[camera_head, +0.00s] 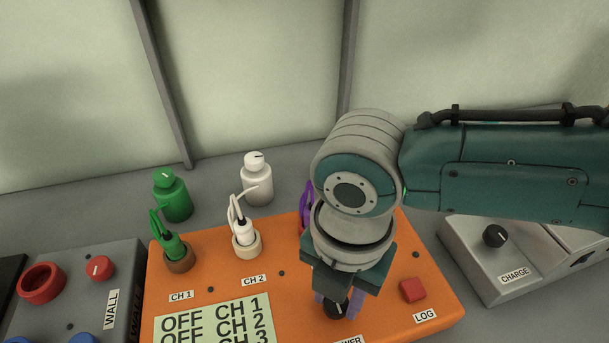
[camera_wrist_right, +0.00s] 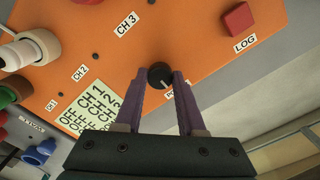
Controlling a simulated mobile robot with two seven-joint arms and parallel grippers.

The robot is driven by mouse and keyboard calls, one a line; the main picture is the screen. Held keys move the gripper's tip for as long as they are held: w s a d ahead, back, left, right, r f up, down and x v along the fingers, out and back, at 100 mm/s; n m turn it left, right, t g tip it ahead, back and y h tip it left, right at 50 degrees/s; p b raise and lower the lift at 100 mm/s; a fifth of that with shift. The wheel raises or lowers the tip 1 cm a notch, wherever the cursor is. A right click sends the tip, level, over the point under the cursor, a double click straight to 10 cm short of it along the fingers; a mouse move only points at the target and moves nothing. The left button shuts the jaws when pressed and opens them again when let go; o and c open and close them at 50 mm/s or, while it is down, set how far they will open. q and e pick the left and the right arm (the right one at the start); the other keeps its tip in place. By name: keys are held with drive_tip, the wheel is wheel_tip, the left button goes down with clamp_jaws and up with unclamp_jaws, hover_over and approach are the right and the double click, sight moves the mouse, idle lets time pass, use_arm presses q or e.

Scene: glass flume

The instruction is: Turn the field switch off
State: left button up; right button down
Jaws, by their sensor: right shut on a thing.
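No label reading FIELD shows in either view. My right gripper (camera_head: 336,302) comes down over the front of the orange box (camera_head: 215,287). Its purple fingers are shut on a black knob (camera_head: 335,310), beside a partly covered label ending in "WER". The right wrist view shows the black knob (camera_wrist_right: 160,75) between the fingertips, with a pale pointer line on it. The gripper hides part of the box behind the knob. My left gripper is in neither view.
The orange box also bears a red LOG button (camera_head: 412,290), a green plug (camera_head: 174,246), a white plug (camera_head: 243,236) and a display (camera_head: 213,322). Green (camera_head: 173,197) and white (camera_head: 257,183) bottles stand behind. A grey unit with a CHARGE knob (camera_head: 495,236) is at right; another labelled WALL (camera_head: 125,262) is at left.

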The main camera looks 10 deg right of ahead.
drive_tip(key=c, duration=0.5)
unclamp_jaws()
wheel_tip(320, 180, up, 10)
drive_tip(key=p, duration=0.1)
drive_tip(key=shift+p, duration=0.3)
